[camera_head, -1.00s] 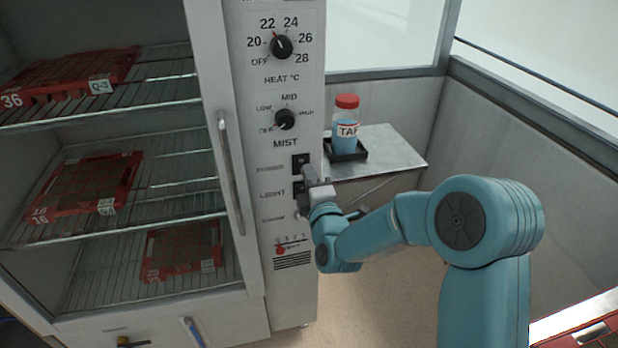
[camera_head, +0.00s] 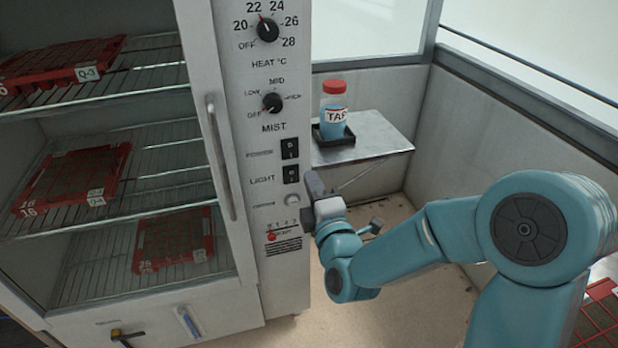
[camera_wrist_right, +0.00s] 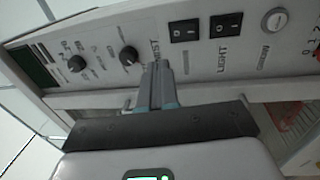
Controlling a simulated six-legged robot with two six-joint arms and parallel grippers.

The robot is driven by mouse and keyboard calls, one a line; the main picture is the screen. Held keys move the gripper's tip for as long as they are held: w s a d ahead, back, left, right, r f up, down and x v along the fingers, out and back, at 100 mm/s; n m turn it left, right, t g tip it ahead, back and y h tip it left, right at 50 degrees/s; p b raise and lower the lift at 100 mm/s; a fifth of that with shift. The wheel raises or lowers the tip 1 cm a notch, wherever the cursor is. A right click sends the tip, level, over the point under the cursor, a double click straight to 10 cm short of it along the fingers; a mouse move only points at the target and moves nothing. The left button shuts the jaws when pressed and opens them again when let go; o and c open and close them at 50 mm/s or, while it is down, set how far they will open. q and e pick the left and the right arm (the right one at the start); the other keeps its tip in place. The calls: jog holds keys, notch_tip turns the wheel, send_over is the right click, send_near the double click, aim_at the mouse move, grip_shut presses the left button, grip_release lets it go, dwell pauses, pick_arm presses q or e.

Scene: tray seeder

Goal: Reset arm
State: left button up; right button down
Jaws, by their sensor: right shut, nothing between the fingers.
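My right gripper (camera_head: 309,190) is shut and empty beside the right edge of the cabinet's control panel (camera_head: 262,130), near the light switch (camera_head: 291,173). In the right wrist view its closed fingers (camera_wrist_right: 158,88) point toward the panel, over the MIST lettering; I cannot tell whether they touch it. The power switch (camera_head: 290,149) is just above the light switch. The heat dial (camera_head: 267,29) and mist dial (camera_head: 272,103) are higher up. My left gripper is not in view.
The cabinet door handle (camera_head: 221,160) stands left of the panel. Red trays (camera_head: 72,180) lie on wire shelves inside the cabinet. A bottle with a red cap (camera_head: 334,108) stands in a black holder on a metal side table (camera_head: 385,140). The floor (camera_head: 400,310) right of the cabinet is clear.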

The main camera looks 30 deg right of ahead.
jog(key=shift+s, duration=0.1)
dwell(0.4)
jog(key=s+a+f+m+g+y+p, duration=0.1)
jog(key=s+a+f+g+y+p, duration=0.15)
jog(key=f, duration=0.45)
jog(key=s+a+f+m+g+y+p, duration=0.1)
jog(key=s+a+f+g+p, duration=0.2)
jog(key=f, duration=0.5)
jog(key=s+a+f+m+g+y+p, duration=0.1)
jog(key=a+f+g+y+p, duration=0.2)
jog(key=f, duration=0.4)
jog(key=s+a+f+m+g, duration=0.2)
jog(key=s+m+g, duration=0.1)
jog(key=s+m, duration=0.1)
jog(key=s+a+f+m+g+y, duration=0.1)
jog(key=s+a+f+m+g, duration=0.2)
jog(key=s+m, duration=0.2)
jog(key=s+a+f+m+g+y+p, duration=0.1)
jog(key=s+a+f+m+g, duration=0.2)
jog(key=s, duration=0.4)
jog(key=shift+f+m+g, duration=0.2)
jog(key=shift+m+g, duration=0.25)
jog(key=shift+m, duration=0.65)
